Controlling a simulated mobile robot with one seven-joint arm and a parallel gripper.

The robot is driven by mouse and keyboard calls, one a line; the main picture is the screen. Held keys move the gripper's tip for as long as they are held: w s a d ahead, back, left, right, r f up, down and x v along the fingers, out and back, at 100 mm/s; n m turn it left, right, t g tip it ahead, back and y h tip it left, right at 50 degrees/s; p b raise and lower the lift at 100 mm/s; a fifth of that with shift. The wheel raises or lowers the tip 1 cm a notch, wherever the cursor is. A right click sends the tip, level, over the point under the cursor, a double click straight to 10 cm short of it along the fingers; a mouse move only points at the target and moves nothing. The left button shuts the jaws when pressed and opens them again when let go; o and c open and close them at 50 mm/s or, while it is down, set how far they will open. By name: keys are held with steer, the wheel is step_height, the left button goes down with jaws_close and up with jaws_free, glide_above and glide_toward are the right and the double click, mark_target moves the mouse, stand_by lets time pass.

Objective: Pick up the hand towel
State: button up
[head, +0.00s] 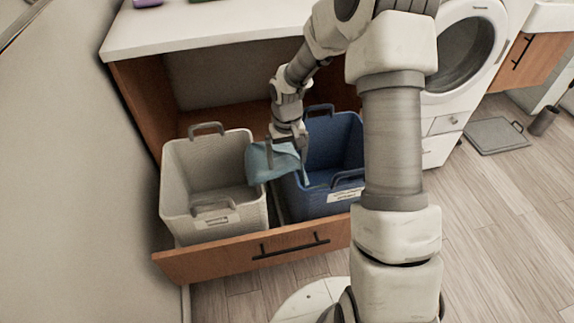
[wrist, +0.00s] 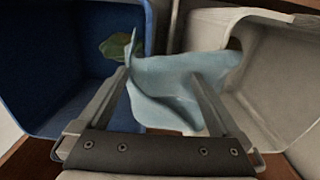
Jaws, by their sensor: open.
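The light blue hand towel (head: 262,165) lies across the neighbouring rims of a white basket and a blue basket, between the two. In the wrist view the towel (wrist: 180,80) is crumpled, with one fold standing up toward the blue basket. My gripper (head: 287,163) is over the towel, pointing down. In the wrist view my gripper (wrist: 158,73) is open, with one finger on each side of the towel's middle part. I cannot tell whether the fingers touch the cloth.
The white basket (head: 180,190) and blue basket (head: 345,150) stand in a pulled-out wooden drawer (head: 225,262). A green item (wrist: 115,47) lies in the blue basket. A white counter (head: 200,30) overhangs behind. A washing machine (head: 465,55) stands at right. Floor in front is clear.

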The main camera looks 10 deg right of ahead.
steer(key=shift+f, duration=0.15)
step_height(320, 180, down, 3)
steer(key=shift+r+b, duration=0.15)
steer(key=shift+b, duration=0.85)
steer(key=shift+c, duration=0.2)
jaws_close()
step_height(320, 180, up, 12)
steer(key=p, duration=0.9)
